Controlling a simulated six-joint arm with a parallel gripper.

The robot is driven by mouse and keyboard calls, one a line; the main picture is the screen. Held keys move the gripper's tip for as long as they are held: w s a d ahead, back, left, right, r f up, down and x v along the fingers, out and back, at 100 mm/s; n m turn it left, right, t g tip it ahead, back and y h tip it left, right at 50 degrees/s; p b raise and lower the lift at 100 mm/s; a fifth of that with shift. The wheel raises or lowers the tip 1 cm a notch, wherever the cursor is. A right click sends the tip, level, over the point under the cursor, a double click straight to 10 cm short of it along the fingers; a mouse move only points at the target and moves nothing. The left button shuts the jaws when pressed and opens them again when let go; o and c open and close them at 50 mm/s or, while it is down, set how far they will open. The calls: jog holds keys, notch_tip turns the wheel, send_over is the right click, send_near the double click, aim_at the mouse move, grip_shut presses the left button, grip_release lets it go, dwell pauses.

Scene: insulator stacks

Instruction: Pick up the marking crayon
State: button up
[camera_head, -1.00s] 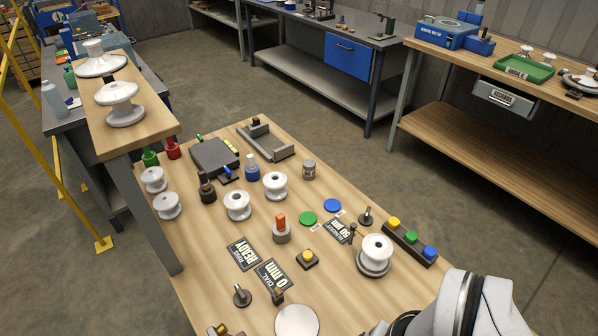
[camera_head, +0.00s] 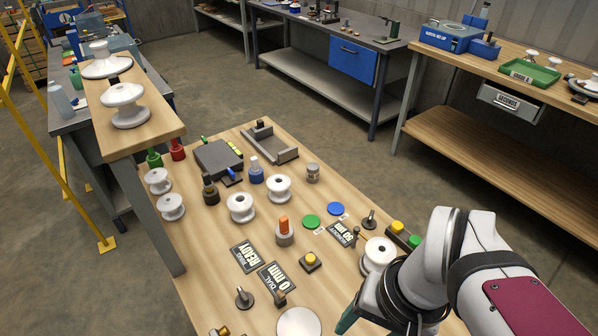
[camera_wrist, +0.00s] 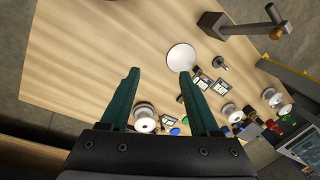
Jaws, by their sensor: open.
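The orange marking crayon (camera_head: 284,223) stands upright in a grey round holder (camera_head: 285,239) near the middle of the wooden bench (camera_head: 215,285). I cannot pick the crayon out in the wrist view. My gripper (camera_wrist: 158,75) is open and empty, its two teal fingers apart above the bench. In the head view one teal finger (camera_head: 346,321) shows at the bottom, to the right of and nearer than the crayon; the other is hidden.
A white spool insulator (camera_head: 379,252) stands close beside my arm. A white disc (camera_head: 299,323) lies at the front. A black knob with a yellow button (camera_head: 310,261) and dark label plates (camera_head: 277,278) lie near the crayon. More spools (camera_head: 240,207) stand behind it.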

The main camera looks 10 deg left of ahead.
jog(key=w+a+n+t, duration=0.1)
jog(key=w+a+n, duration=0.2)
jog(key=w, duration=0.5)
jog(key=w+a+n, duration=0.3)
jog(key=w+n, duration=0.1)
jog(key=w, duration=0.5)
jog(key=n+t+y, duration=0.1)
jog(key=n+t, duration=0.1)
jog(key=n, duration=0.3)
send_near(284, 218)
jog(key=x, duration=1)
jog(key=shift+f, duration=0.15)
grip_shut()
